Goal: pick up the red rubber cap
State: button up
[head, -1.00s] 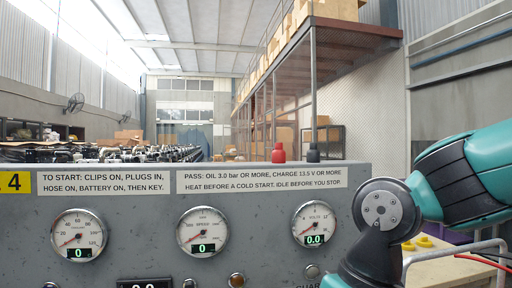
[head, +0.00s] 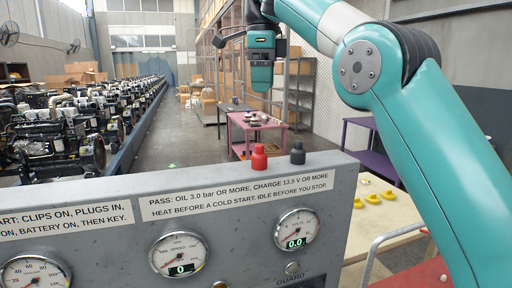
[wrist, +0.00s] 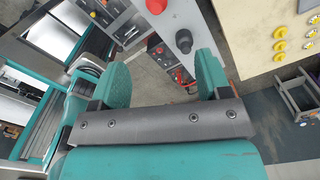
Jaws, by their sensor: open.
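The red rubber cap (head: 259,157) stands upright on the top edge of the grey gauge panel (head: 352,180), left of a dark cap (head: 298,153). In the wrist view, the red cap (wrist: 156,6) is cut by the top edge, and the dark cap (wrist: 184,40) is just below it and to the right. My gripper (head: 262,80) hangs above and apart from the red cap in the head view. In the wrist view my gripper (wrist: 161,60) has its two teal fingers spread wide, with nothing held between them.
A pale bench (head: 390,228) with several yellow caps (head: 373,198) stands right of the panel. A pink-topped table (head: 253,121) is farther back. Rows of engines (head: 65,135) line the left. The panel's top edge is otherwise clear.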

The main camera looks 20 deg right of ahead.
aim_at(262, 145)
notch_tip(262, 145, down, 11)
jog(key=shift+d+f+b, duration=0.15)
jog(key=shift+f+b, duration=0.05)
jog(key=shift+b, duration=1.05)
jog(key=f, duration=0.1)
jog(key=f+p, duration=0.1)
jog(key=f, duration=0.1)
jog(key=f+p, duration=0.1)
jog(key=shift+s+a+f, duration=0.15)
jog(key=shift+s+a, duration=0.1)
jog(key=shift+a, duration=0.05)
jog(key=shift+f, duration=0.5)
jog(key=c, duration=1)
